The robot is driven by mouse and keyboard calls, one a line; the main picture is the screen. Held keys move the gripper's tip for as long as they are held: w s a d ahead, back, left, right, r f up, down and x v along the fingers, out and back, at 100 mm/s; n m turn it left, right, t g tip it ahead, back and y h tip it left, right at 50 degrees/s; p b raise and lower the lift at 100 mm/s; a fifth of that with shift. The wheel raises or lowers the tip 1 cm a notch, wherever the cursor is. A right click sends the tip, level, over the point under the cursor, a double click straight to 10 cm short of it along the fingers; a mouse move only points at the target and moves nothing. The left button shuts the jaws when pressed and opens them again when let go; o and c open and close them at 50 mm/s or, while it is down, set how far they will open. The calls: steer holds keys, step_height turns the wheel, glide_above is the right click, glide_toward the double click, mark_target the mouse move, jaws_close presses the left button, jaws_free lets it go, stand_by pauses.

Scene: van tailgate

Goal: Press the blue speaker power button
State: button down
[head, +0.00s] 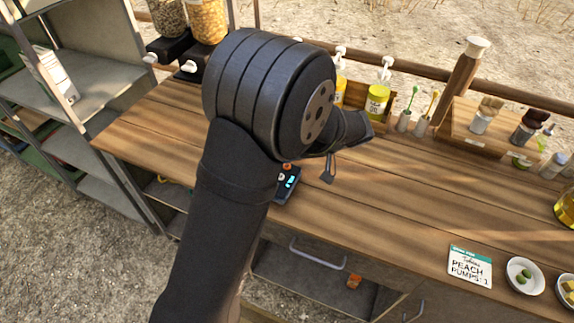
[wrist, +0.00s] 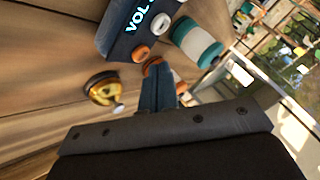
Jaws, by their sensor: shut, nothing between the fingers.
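The dark blue speaker (head: 289,187) stands on the wooden counter, partly hidden behind my arm in the head view. In the wrist view the speaker (wrist: 125,42) is at the top, with a lit "VOL" display, an orange knob or button (wrist: 140,53) and a white one (wrist: 161,25). I cannot tell which is the power button. My gripper (wrist: 157,70) is shut and empty, its fingertips just below the speaker in the wrist view. An orange round part (wrist: 152,66) shows behind the tips; contact cannot be told.
A white and teal cylinder (wrist: 197,42) and a gold and black round item (wrist: 103,89) are near the fingers. A card (head: 470,265) and small bowls lie at the right. The middle right counter is clear.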

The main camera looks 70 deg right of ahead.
steer(key=shift+r, duration=2.5)
steer(key=shift+f, duration=0.1)
step_height(320, 180, up, 4)
steer(key=shift+w+r, duration=0.1)
